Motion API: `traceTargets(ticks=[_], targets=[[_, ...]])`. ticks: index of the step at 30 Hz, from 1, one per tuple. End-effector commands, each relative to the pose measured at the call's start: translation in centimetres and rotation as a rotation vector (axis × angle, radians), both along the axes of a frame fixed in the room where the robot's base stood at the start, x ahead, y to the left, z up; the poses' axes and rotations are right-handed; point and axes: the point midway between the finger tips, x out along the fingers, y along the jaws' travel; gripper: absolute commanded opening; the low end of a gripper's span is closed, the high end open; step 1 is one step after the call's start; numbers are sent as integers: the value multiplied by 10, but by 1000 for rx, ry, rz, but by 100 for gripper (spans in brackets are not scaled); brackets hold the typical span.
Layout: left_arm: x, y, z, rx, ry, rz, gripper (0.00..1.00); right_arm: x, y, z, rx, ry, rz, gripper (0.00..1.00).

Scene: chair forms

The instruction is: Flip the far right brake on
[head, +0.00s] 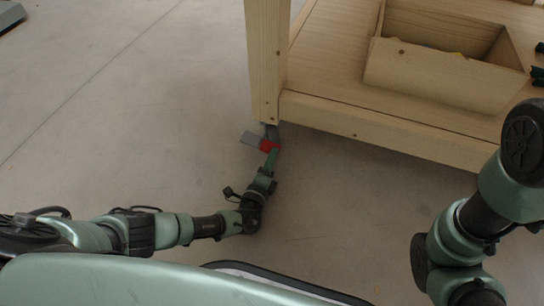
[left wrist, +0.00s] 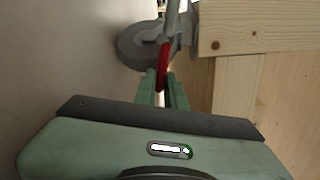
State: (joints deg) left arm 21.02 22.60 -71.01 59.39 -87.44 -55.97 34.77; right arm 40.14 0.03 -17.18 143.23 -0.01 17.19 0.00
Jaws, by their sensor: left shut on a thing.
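The caster under the wooden table leg has a red brake lever (head: 265,146), beside a grey wheel or plate (head: 250,138). In the left wrist view the red lever (left wrist: 164,66) stands between my fingers, in front of the round grey caster wheel (left wrist: 138,46). My left gripper (head: 271,158) reaches up to the caster from below and is shut on the red lever. The fingers hide part of the lever, so its exact tilt is hard to tell. My right arm shows at the right of the head view, but I cannot make out its gripper.
The wooden table leg (head: 266,60) stands right above the caster. The lower shelf (head: 330,50) runs to the right and carries a wooden box (head: 440,75). Dark green pieces at the right edge are unclear.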

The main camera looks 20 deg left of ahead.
Motion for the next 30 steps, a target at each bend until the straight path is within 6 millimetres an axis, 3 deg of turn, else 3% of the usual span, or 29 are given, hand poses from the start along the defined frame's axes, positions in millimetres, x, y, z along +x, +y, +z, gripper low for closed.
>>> traceTargets(ticks=[1,4,16,30], targets=[[-1,0,-1,5,2,-1,0,0,0,0,0,0,0,36],[-1,0,-1,4,2,-1,33,0,0,0,0,0,0,36],[-7,0,0,2,2,-1,33,0,0,4,0,1,0,36],[-74,3,0,2,3,-1,33,0,0,32,0,1,0,36]])
